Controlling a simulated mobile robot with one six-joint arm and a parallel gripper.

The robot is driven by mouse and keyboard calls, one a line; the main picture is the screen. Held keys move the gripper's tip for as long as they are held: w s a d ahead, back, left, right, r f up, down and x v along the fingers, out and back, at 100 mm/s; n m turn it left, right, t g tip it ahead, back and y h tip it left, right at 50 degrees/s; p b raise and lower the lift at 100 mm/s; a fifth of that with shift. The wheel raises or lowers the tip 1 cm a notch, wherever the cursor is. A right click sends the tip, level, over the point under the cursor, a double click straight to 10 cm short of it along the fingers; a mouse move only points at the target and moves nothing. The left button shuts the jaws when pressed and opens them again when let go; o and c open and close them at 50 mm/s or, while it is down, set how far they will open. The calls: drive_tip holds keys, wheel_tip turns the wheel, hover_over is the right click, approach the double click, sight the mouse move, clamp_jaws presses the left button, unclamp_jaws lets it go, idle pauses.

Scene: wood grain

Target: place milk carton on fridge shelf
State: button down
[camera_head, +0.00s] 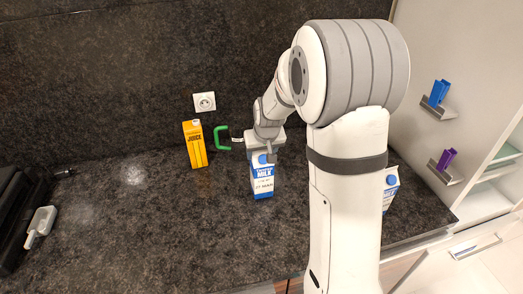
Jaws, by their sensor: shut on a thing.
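A blue and white milk carton (262,185) stands upright at the middle of the dark countertop. My gripper (262,154) is shut on the top of this carton from above. Whether the carton's base touches the counter is hard to tell. A second blue and white carton (390,188) stands to the right, partly hidden behind my arm. The fridge shelf is not clearly identifiable; pale shelves (503,160) show in an opening at the right edge.
A yellow juice carton (195,145) and a green handled object (222,138) stand near the back wall. Blue (438,93) and purple (446,159) items sit on small ledges at right. A white-handled object (40,224) lies at left. The counter's front left is clear.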

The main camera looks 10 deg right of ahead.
drive_tip(key=shift+f, duration=0.1)
drive_tip(key=shift+c, duration=2.1)
unclamp_jaws()
drive_tip(key=shift+s, duration=0.1)
